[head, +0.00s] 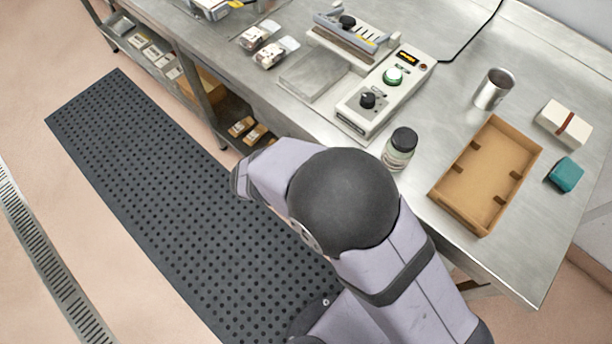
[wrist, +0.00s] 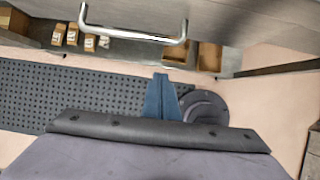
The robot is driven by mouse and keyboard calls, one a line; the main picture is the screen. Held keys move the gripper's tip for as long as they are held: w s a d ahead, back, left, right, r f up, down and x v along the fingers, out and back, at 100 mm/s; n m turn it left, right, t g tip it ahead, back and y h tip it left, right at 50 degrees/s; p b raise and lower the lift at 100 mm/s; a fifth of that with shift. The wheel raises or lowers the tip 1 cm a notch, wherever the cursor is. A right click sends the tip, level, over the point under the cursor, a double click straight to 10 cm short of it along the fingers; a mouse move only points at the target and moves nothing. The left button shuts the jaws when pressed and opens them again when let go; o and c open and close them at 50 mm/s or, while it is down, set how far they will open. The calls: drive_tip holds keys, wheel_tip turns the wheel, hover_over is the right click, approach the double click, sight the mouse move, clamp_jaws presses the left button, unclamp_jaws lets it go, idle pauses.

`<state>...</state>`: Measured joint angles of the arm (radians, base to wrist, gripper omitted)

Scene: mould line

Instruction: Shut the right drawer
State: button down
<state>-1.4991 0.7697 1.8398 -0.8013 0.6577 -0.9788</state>
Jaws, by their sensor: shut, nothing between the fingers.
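A grey metal front panel (wrist: 235,17) crosses the top of the wrist view, with a bar handle (wrist: 135,36) on it. I cannot tell from this view whether it is the right drawer or how far it stands out. My gripper (wrist: 161,78) shows as dark blue fingers held together, empty, below the handle in the picture and apart from it. In the head view my arm covers the front of the bench, so the drawers and the gripper are hidden there.
The steel bench top (head: 420,215) holds a control box (head: 385,95), a jar (head: 399,149), a metal cup (head: 494,89) and a cardboard tray (head: 487,175). Small boxes (wrist: 73,34) sit on a lower shelf. A black perforated mat (head: 150,180) lies on the floor.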

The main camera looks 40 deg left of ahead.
drive_tip(key=v, duration=0.9)
drive_tip(key=shift+r+b, duration=0.35)
drive_tip(key=shift+b, duration=0.1)
drive_tip(key=shift+s, duration=0.1)
drive_tip(key=w+d+r+m+g+h+p, duration=0.15)
drive_tip(key=w+d+r+m+p, duration=0.3)
drive_tip(key=w+d+m, duration=0.45)
drive_tip(key=w+d+r+m+g+h+p, duration=0.15)
drive_tip(key=w+d+r+m+p, duration=0.35)
drive_tip(key=d, duration=0.5)
drive_tip(key=s+d+r+m+g+y+p, duration=0.1)
drive_tip(key=d+r+m+p, duration=0.3)
drive_tip(key=d+m, duration=0.7)
drive_tip(key=s+d+r+m+g+y+p, duration=0.1)
drive_tip(key=d+r+m+y+p, duration=0.1)
drive_tip(key=d+r+m+p, duration=0.2)
drive_tip(key=d+r+m, duration=0.3)
drive_tip(key=d+m, duration=0.4)
drive_tip(key=shift+d+p, duration=0.3)
drive_tip(key=shift+p, duration=0.05)
